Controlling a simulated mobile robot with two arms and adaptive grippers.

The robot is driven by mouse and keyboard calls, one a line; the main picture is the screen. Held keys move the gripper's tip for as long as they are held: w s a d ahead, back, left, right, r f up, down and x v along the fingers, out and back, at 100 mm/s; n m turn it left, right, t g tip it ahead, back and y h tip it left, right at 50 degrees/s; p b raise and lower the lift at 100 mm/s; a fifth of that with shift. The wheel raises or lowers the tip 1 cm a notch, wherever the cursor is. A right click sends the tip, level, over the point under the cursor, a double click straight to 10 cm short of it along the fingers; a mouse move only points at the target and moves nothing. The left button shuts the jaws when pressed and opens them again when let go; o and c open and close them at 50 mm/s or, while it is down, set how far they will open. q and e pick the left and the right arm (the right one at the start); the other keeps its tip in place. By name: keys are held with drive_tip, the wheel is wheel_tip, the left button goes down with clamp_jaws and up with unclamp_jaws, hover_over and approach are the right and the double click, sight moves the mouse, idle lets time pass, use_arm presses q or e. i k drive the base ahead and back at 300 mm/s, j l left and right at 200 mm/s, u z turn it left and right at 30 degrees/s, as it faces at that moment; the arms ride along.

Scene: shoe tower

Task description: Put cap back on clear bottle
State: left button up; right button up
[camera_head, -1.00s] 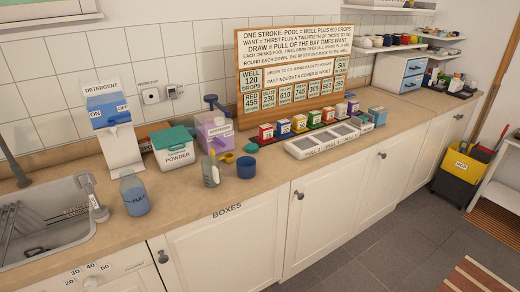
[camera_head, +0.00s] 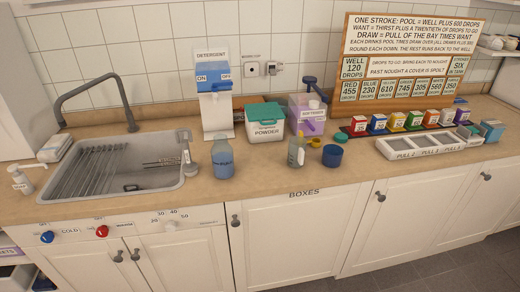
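A small clear-grey bottle (camera_head: 297,151) with a pale label stands upright on the counter. No cap is clear to me on its narrow top. A wider translucent bottle (camera_head: 222,158) with blue liquid stands to its left, in front of the detergent dispenser; its top is too small to read well. A small teal round piece (camera_head: 339,138), possibly a cap, lies behind the blue cup. A small yellow piece (camera_head: 314,142), perhaps a scoop, lies just right of the clear-grey bottle. Neither of my grippers shows in the head view.
The blue cup (camera_head: 332,155) stands right of the bottles. Behind are the detergent dispenser (camera_head: 215,105), white powder box (camera_head: 265,123) and purple softener container (camera_head: 307,116). A sink (camera_head: 140,185) is left; a grey tray (camera_head: 430,143) is right. The counter's front strip is clear.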

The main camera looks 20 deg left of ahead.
sight(222, 153)
drive_tip(key=i+l, duration=0.35)
drive_tip(key=i+l+u, duration=0.15)
drive_tip(key=i+l, duration=0.55)
drive_tip(key=l, duration=0.2)
drive_tip(key=i+l+u, duration=0.1)
drive_tip(key=i+l, duration=0.25)
drive_tip(key=i+l+u, duration=0.1)
drive_tip(key=i+l, duration=0.25)
drive_tip(key=l, duration=0.2)
drive_tip(key=i+l, duration=0.3)
drive_tip(key=l, duration=0.2)
drive_tip(key=u, duration=0.05)
